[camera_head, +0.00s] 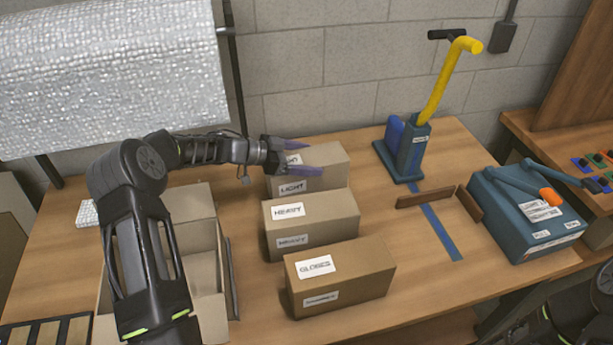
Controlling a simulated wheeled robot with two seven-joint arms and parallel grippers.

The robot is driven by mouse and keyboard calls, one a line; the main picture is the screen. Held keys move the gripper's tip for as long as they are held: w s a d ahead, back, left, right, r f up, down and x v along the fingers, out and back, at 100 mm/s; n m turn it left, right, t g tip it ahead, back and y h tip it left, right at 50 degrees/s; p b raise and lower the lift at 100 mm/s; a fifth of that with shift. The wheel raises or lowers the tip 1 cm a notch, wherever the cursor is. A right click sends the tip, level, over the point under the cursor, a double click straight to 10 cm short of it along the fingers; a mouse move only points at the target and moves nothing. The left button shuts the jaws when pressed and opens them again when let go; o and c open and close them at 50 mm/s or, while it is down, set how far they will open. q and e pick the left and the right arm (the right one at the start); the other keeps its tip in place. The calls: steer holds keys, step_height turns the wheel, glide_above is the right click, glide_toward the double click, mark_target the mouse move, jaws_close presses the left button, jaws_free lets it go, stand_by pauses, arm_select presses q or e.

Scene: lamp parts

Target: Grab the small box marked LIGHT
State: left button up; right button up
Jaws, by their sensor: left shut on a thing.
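The small cardboard box marked LIGHT (328,158) stands at the back of a row of boxes on the wooden table. A white LIGHT label shows on its front face, and a second label on its top is partly covered by my gripper. My left gripper (305,158) reaches in from the left, with its purple fingers at the box's top and front edge. It is shut on the LIGHT box. The box looks upright; I cannot tell whether it is clear of the table. My right gripper is out of view.
A HEAVY box (338,225) and a GLOBES box (360,285) stand in front of the LIGHT box. An open carton (204,262) is at left, partly behind my arm. A blue stand with a yellow handle (418,150) and a blue box (515,235) are at right.

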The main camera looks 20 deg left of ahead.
arm_select(q)
steer(key=shift+c, duration=1.2)
steer(key=shift+r, duration=0.2)
